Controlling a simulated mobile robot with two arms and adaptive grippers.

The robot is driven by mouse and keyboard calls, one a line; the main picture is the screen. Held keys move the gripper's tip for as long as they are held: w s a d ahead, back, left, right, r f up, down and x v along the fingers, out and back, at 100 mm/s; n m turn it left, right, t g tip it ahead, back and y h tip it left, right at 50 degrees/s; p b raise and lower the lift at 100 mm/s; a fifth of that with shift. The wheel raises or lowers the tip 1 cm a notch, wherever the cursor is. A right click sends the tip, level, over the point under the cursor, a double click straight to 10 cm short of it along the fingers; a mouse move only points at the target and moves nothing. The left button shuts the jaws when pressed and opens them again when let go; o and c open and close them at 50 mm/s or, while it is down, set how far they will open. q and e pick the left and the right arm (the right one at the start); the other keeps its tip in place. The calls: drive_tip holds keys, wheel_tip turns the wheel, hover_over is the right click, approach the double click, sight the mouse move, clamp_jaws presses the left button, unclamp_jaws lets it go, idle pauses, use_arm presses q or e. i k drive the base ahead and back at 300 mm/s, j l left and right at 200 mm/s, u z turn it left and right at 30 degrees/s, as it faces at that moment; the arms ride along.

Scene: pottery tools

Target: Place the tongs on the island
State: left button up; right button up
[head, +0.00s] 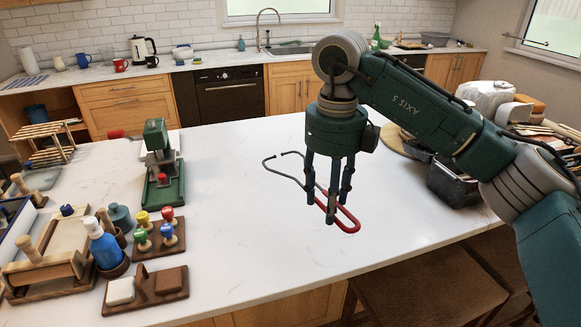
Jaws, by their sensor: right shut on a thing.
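The tongs (349,221) have a red looped handle and thin dark metal arms that reach to the left and end in curved tips. My right gripper (328,205) points down over the white island (260,245) and is shut on the tongs near the red handle. Its fingers hide part of the tongs. The tongs lie roughly level, over the middle of the island top. I cannot tell whether they touch the surface. My left gripper is not in view.
A green press (163,185) stands left of the middle. Stamps (160,232), a blue bottle (104,245) and wooden tools crowd the left end. Dark containers (455,180) stand at the right. The middle and front of the island are clear. A brown stool (430,290) is in front.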

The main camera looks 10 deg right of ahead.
sight(297, 178)
drive_tip(key=i, duration=0.95)
